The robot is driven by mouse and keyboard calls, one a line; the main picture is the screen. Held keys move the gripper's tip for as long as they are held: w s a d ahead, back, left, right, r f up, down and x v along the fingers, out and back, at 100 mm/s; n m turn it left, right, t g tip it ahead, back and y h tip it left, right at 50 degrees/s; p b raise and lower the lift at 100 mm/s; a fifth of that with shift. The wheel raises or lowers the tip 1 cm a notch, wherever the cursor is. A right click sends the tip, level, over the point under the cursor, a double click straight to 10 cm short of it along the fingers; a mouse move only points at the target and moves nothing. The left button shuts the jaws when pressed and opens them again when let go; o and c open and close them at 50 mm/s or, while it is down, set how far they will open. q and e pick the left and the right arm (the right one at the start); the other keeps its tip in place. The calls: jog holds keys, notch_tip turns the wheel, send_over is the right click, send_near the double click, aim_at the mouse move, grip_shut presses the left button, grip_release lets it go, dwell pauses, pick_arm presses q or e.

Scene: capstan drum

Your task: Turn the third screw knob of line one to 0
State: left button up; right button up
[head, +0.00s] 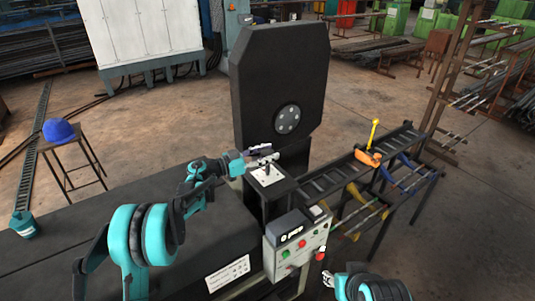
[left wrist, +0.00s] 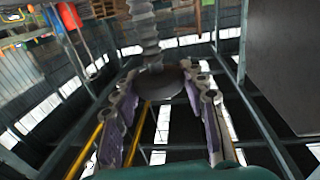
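In the head view my left gripper (head: 262,153) is over the small dark table with a white plate (head: 268,174), in front of the tall black machine body. In the left wrist view its two purple-grey fingers (left wrist: 163,88) stand wide apart. A dark round knob (left wrist: 160,84) on a grey threaded screw (left wrist: 146,30) shows between or just beyond the fingertips; I cannot tell whether they touch it. Line one and its third knob cannot be told apart here.
A control box (head: 296,244) with buttons and a display stands in front. A roller rack (head: 345,170) with an orange and yellow tool (head: 370,150) runs to the right. The black machine (head: 282,85) rises behind my left gripper. A stool with a blue cap (head: 58,130) stands left.

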pick_arm(q)
jog(key=shift+n+t, duration=0.3)
jog(key=shift+t, duration=0.2)
